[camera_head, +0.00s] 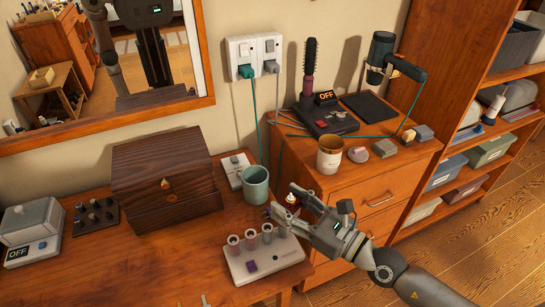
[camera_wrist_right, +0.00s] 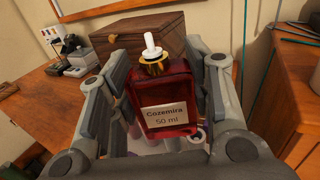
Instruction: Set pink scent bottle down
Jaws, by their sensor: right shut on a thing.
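The pink scent bottle is a deep red-pink flask (camera_wrist_right: 164,92) with a gold collar, a white spray top and a label reading "Cozemira 50 ml". It stands nearly upright between the fingers of my right gripper in the wrist view. In the head view my right gripper (camera_head: 282,203) is shut on it above the desk's right edge, beside the green-grey cup (camera_head: 255,185). Only a small part of the bottle (camera_head: 292,199) shows there; the fingers cover the rest. My left gripper is not in view.
A white rack with several vials (camera_head: 264,262) stands on the desk (camera_head: 130,275) close to the gripper. A dark wooden box (camera_head: 165,180) stands behind it. Desk front-left is clear.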

